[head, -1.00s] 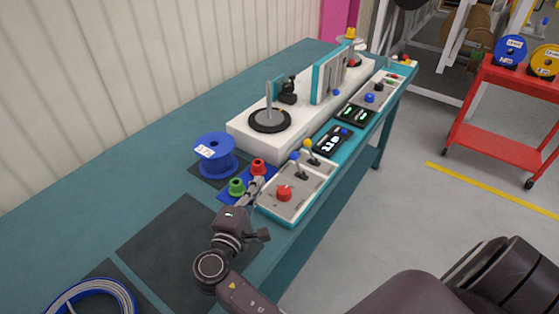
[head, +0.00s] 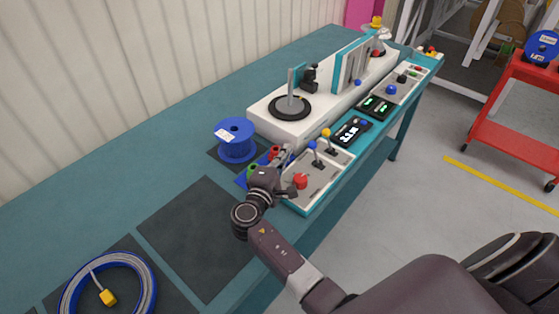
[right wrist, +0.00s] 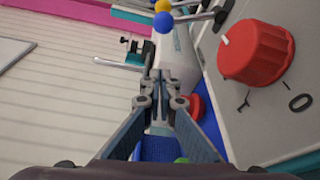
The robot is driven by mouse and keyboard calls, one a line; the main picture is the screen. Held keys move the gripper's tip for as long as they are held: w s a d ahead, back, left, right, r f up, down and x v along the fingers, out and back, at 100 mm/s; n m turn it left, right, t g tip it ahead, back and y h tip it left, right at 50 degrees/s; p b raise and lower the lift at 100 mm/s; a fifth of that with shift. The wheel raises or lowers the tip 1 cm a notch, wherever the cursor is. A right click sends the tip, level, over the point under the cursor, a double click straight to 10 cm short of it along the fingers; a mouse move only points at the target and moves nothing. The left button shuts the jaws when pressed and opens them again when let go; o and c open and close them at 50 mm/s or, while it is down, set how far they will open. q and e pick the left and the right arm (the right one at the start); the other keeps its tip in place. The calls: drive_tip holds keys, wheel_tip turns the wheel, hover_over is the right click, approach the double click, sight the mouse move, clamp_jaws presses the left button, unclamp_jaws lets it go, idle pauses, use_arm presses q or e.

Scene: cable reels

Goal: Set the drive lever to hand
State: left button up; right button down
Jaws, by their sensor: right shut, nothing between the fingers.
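Two levers rise from the pale control panel (head: 326,182): one with a blue ball (head: 313,145), one with a yellow ball (head: 326,132). I cannot read which is the drive lever. In the right wrist view, the blue ball (right wrist: 163,21) and yellow ball (right wrist: 162,5) are at the top, beyond the fingertips. My right gripper (head: 285,153) is shut and empty, left of the blue-balled lever and apart from it. Its fingers (right wrist: 160,92) meet in the right wrist view. My left gripper is not in view.
A red rotary knob (head: 300,181) stands on the panel near my gripper, large in the right wrist view (right wrist: 257,52). Red and green parts (head: 274,152) sit beside the gripper. A blue reel (head: 236,141) stands left; a white machine (head: 268,121) lies behind.

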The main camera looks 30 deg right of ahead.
sight(315, 154)
drive_tip(key=d, duration=0.1)
drive_tip(key=s+d+p, duration=0.1)
drive_tip(key=d+p, duration=0.1)
drive_tip(key=shift+s+r, duration=0.2)
drive_tip(key=shift+r, duration=0.2)
drive_tip(key=shift+s+d, duration=0.3)
drive_tip(key=shift+d, duration=0.05)
drive_tip(key=shift+w+f, duration=0.1)
